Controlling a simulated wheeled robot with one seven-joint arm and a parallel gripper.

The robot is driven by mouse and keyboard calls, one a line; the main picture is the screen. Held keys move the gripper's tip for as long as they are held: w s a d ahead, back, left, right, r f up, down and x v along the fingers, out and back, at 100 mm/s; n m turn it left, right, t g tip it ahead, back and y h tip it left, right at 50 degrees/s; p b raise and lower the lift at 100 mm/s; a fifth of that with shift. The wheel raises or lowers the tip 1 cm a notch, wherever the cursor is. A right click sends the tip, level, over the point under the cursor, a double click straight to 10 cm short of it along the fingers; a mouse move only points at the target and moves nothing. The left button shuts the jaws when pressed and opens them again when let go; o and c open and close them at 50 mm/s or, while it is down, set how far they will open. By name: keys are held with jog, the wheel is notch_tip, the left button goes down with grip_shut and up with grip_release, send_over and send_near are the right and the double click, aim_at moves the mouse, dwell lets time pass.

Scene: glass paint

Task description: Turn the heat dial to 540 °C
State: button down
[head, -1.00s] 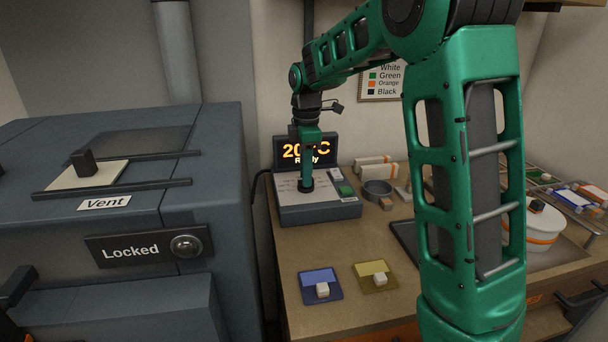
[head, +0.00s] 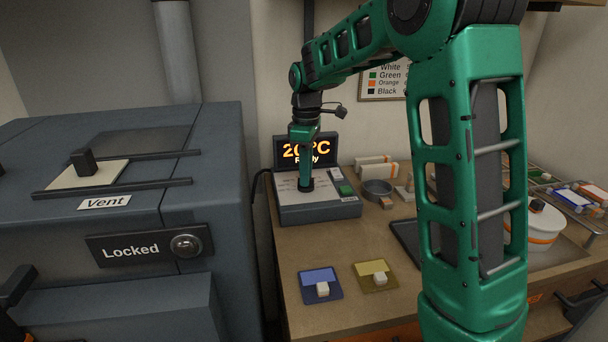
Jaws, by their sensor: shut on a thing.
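A grey control box (head: 330,212) stands at the back left of the wooden bench, with a pale top panel and a green button (head: 346,190). The dark heat dial (head: 305,187) shows only as a small edge on that panel, under my gripper. My gripper (head: 305,181) points down and is shut on the dial; its fingers hide most of it and the dial's marks. The display (head: 318,151) behind the box shows orange digits, partly covered by my wrist, that look like 20 °C, with "Ready" below.
A large grey kiln (head: 120,230) fills the left, with signs reading "Vent" (head: 104,202) and "Locked" (head: 131,250). My arm hides part of the bench.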

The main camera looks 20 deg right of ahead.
jog(key=shift+w+r+m, duration=0.2)
jog(key=shift+m, duration=0.2)
jog(key=c, duration=1.7)
grip_release()
jog(key=shift+s+f, duration=0.1)
notch_tip(320, 180, up, 11)
jog(key=shift+f, duration=0.15)
jog(key=s+d+f+m, duration=0.2)
jog(key=s+d+m, duration=0.3)
jog(key=s, duration=0.5)
jog(key=s+d+f+m, duration=0.3)
jog(key=s+d+m, duration=0.15)
jog(key=s, duration=0.55)
jog(key=s+f+m, duration=0.2)
jog(key=s+f, duration=0.1)
jog(key=s, duration=0.3)
jog(key=s+d+f+m, duration=0.1)
jog(key=s+f+m, duration=0.1)
jog(key=s, duration=0.4)
jog(key=s+f+m, duration=0.2)
jog(key=s+f, duration=0.1)
jog(key=s, duration=0.2)
jog(key=shift+s+d+f+m, duration=0.25)
jog(key=shift+s+d+f, duration=0.05)
jog(key=shift+s+d, duration=0.1)
